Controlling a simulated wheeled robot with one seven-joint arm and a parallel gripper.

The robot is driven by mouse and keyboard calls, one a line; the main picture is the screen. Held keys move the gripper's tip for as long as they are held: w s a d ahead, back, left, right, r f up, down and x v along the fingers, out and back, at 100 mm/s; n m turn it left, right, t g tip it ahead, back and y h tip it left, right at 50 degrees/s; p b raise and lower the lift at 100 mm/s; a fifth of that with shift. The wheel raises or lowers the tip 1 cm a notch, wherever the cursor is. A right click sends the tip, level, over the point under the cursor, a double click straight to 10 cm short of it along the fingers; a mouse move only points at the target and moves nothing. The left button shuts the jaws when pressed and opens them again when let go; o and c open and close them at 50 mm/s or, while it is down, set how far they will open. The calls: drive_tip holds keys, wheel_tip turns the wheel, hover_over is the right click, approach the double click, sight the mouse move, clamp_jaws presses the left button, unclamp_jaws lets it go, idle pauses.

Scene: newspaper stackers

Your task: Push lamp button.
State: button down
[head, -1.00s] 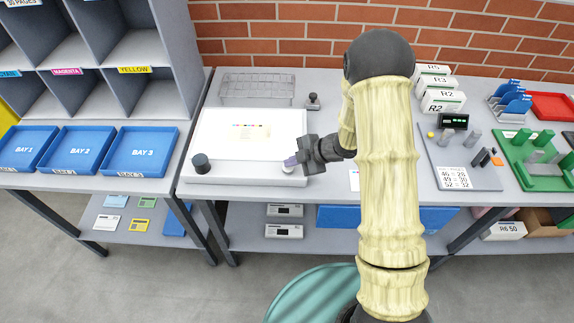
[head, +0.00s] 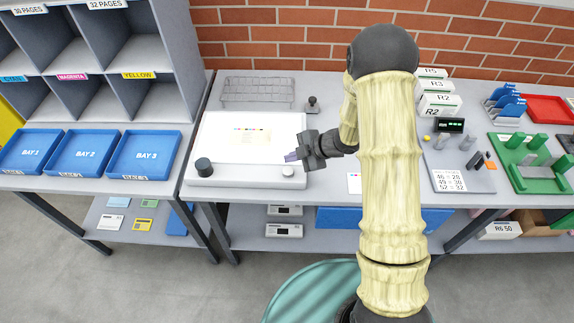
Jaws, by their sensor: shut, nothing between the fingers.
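The white light table (head: 196,177) stands on the grey bench at centre left, its panel pale and bright. A small round light-coloured button (head: 288,171) sits at the right end of its front strip. A dark round knob (head: 204,167) sits at the left end. My gripper (head: 291,157) is shut and empty, its purplish fingertips pointing left. In the picture the tips are just above the button, which shows clear of them. A small gap shows between them, but the exact height cannot be told.
A pale sheet (head: 240,136) lies on the panel. A clear rack (head: 257,92) and a small dark-topped stamp-like object (head: 312,104) stand behind. Blue bay trays (head: 82,152) are at left. A fixture board (head: 459,178) is at right.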

drive_tip(key=shift+r+p, duration=1)
drive_tip(key=shift+r, duration=0.45)
